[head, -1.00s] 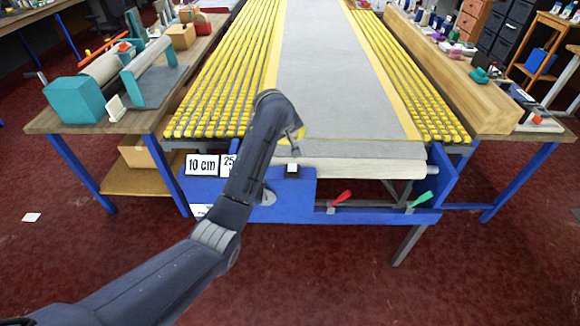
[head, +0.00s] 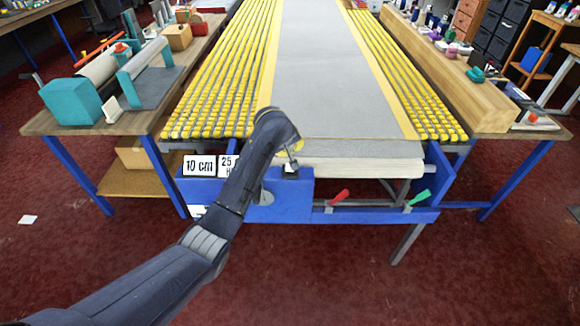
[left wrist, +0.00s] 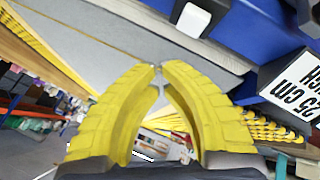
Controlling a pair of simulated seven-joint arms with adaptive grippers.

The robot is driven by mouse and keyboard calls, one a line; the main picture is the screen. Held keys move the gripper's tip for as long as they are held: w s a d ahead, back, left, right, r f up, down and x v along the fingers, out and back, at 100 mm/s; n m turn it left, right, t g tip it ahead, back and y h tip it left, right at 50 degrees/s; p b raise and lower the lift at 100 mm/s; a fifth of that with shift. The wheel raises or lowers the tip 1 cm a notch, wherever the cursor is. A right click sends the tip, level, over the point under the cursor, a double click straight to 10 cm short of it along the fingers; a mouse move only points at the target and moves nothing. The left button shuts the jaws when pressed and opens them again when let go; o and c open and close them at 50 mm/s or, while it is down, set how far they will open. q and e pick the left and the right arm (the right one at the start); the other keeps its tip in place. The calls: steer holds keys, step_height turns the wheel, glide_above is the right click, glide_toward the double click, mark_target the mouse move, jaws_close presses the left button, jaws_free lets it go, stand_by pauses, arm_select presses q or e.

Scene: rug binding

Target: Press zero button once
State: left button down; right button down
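The zero button is most likely the small white button (left wrist: 193,19) on a black box (left wrist: 238,33), seen at the top of the left wrist view. In the head view the black box (head: 290,174) stands on the blue panel at the front of the table. My left gripper (head: 291,164) is just over the box there and partly hides the button. In the left wrist view the yellow fingers (left wrist: 160,68) meet at their tips with nothing between them. The white button lies beyond the tips; whether they touch it I cannot tell. My right gripper is not in view.
A 10 cm sign (head: 199,166) and a 25 cm sign (head: 228,166) are left of the box. A red handle (head: 339,197) and a green handle (head: 419,198) sit to its right. Grey rug (head: 335,90) runs back between yellow slatted strips.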

arm_select(q)
steer(key=shift+f, duration=1.9)
steer(key=shift+f, duration=1.2)
stand_by(1.2)
steer(key=shift+r, duration=1.15)
steer(key=shift+r, duration=2.5)
